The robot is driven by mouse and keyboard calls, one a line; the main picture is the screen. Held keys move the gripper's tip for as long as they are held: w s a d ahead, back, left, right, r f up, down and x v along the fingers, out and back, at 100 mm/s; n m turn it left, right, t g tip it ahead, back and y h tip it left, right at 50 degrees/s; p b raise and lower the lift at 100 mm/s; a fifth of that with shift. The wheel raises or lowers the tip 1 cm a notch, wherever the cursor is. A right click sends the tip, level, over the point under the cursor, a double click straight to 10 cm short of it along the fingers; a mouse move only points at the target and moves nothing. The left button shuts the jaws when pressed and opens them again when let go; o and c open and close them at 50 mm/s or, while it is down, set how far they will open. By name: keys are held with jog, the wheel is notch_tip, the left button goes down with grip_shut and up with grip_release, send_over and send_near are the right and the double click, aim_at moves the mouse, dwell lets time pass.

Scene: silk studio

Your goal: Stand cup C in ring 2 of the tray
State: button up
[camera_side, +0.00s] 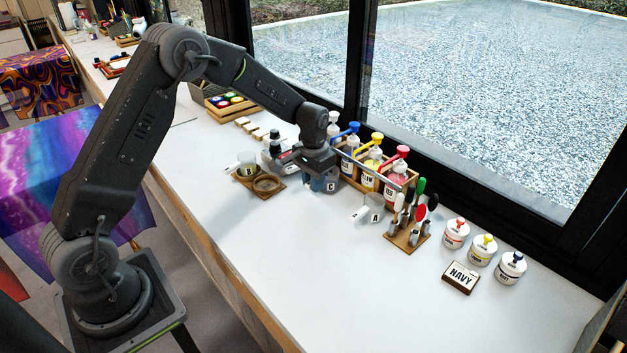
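Cup C (331,187), a clear cup with bluish contents and a C label, is directly under my gripper (316,178), right of the tray. The gripper body hides its upper part; I cannot tell whether the fingers are closed on it or whether it touches the table. The small wooden tray (273,194) lies to the left. A labelled cup (247,168) stands in its back-left ring. Its front-right ring (267,184) looks empty. Ring numbers are not readable.
Clear cup A (374,215) is at the right. Paint jars (481,249) and a NAVY sign (461,276) are far right. The front table is clear.

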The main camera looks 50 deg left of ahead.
grip_shut()
jog(key=shift+r, duration=1.1)
notch_tip(320, 180, up, 5)
jog(key=shift+r, duration=0.1)
notch_tip(320, 180, down, 5)
jog(key=shift+r, duration=1.3)
